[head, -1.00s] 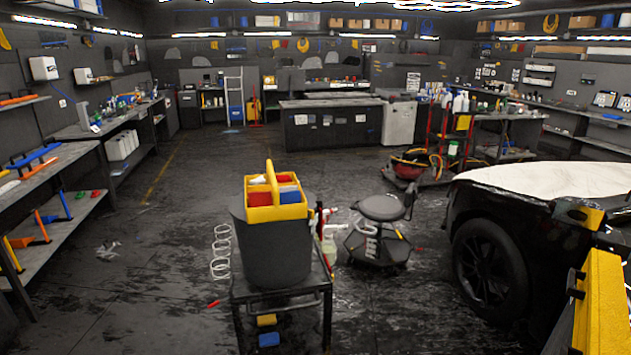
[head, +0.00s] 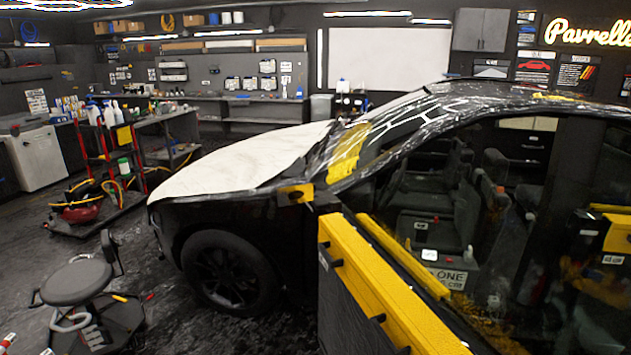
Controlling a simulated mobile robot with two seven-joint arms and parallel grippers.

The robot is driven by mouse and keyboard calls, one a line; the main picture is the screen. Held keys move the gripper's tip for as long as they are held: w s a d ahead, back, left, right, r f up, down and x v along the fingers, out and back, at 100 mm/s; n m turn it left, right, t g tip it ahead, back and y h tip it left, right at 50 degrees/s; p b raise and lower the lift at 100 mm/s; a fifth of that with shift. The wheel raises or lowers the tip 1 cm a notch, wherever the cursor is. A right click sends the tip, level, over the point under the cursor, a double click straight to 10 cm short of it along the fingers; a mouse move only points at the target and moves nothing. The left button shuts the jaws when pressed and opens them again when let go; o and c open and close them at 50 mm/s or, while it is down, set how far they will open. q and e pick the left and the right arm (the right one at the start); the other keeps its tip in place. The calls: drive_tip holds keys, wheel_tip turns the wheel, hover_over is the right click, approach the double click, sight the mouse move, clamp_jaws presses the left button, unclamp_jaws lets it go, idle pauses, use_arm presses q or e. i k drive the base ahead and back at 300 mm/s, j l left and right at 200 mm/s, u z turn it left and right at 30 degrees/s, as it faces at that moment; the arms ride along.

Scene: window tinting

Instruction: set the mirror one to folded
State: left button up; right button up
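A black car (head: 255,220) fills the middle and right of the head view, its front pointing left. A small black-and-yellow piece (head: 296,193) sticks out on its near side, just ahead of the windshield pillar. It may be the mirror, but I cannot tell for sure, nor whether it is folded. A label with "ONE" (head: 452,277) shows in the side window area. Neither of my grippers is in view.
A white cover (head: 240,160) lies on the hood. A rolling stool (head: 75,283) and a red cart (head: 105,165) stand at left. Dark floor is free between stool and front wheel.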

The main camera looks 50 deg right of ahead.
sight(294, 191)
drive_tip(key=i+l+z, duration=0.1)
drive_tip(key=i+z, duration=0.4)
drive_tip(key=i, duration=0.15)
drive_tip(key=i+j+z, duration=0.15)
drive_tip(key=i+z, duration=0.35)
drive_tip(key=i, duration=0.2)
drive_tip(key=i+z, duration=0.25)
drive_tip(key=z, duration=0.25)
drive_tip(key=i+j+z, duration=0.2)
drive_tip(key=z, duration=0.25)
drive_tip(key=i+j+z, duration=0.2)
drive_tip(key=z, duration=0.3)
